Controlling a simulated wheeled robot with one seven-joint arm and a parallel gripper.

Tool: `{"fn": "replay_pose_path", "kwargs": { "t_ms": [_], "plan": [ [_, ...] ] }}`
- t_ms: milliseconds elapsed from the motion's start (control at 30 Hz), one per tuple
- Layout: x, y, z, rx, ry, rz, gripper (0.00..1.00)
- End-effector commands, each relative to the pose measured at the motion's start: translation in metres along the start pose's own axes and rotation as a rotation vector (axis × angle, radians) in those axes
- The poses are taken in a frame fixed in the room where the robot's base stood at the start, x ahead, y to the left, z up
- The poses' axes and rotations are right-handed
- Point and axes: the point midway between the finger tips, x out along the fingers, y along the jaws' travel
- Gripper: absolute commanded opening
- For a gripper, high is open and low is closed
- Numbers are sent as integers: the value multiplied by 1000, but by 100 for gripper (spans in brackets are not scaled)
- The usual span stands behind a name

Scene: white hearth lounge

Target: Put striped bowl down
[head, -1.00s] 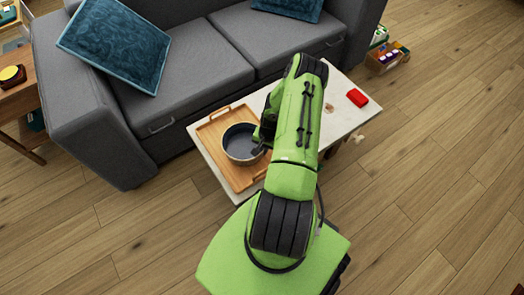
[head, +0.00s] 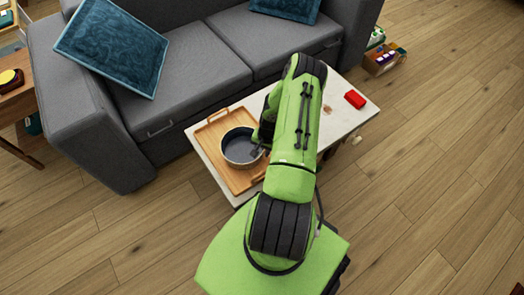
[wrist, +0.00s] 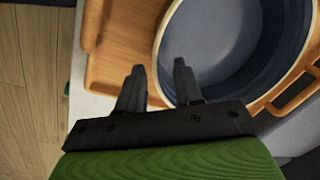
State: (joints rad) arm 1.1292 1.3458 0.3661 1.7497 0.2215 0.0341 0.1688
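The striped bowl (head: 239,163), dark blue-grey inside with a pale rim, sits upright on a wooden tray (head: 222,179) on a pale table. In the wrist view the bowl (wrist: 232,50) fills the upper right, and its outer stripes are mostly hidden. My gripper (wrist: 159,72) straddles the near side of the bowl's rim, one finger outside over the tray and one over the inside. The fingers stand apart, with a visible gap beside the rim. In the head view my arm hides part of the bowl's right side.
A red object (head: 355,99) lies on the right part of the table (head: 340,118). A grey sofa (head: 195,75) with blue cushions stands close behind the table. A wooden box (head: 385,59) of small items is on the floor at the right. The floor at the right is open.

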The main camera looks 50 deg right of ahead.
Motion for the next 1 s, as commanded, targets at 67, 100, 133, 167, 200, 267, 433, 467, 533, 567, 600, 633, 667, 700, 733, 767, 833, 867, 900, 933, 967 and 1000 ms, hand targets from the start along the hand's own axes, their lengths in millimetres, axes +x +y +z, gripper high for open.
{"fn": "replay_pose_path", "kwargs": {
  "t_ms": [67,100,133,167,200,267,433,467,533,567,600,633,667,700,733,767,833,867,900,933,967,1000],
  "plan": [
    [-28,0,-1,-1,2,2,35],
    [-40,0,-1,-1,3,2,35],
    [-49,0,-1,-1,3,2,35],
    [-57,0,-1,0,4,1,35],
    [-67,0,-1,0,3,1,35],
    [-80,0,0,0,2,2,35],
    [-101,0,0,0,0,1,35],
    [-103,0,0,0,-1,1,35],
    [-104,0,0,1,-1,1,35],
    [-104,0,0,1,-1,1,35],
    [-104,-1,0,-2,0,1,35],
    [-107,-3,0,-10,3,2,35],
    [-112,-6,-1,-24,7,3,35],
    [-124,-14,-3,-56,18,7,35],
    [-136,-22,-3,-87,27,12,35],
    [-151,-31,-3,-125,38,18,35],
    [-193,-58,3,-234,68,32,35],
    [-212,-70,8,-282,81,38,35],
    [-238,-84,18,-344,98,45,35],
    [-257,-95,26,-391,113,49,35],
    [-276,-104,35,-438,128,52,35],
    [-302,-117,50,-501,148,54,35]
  ]
}}
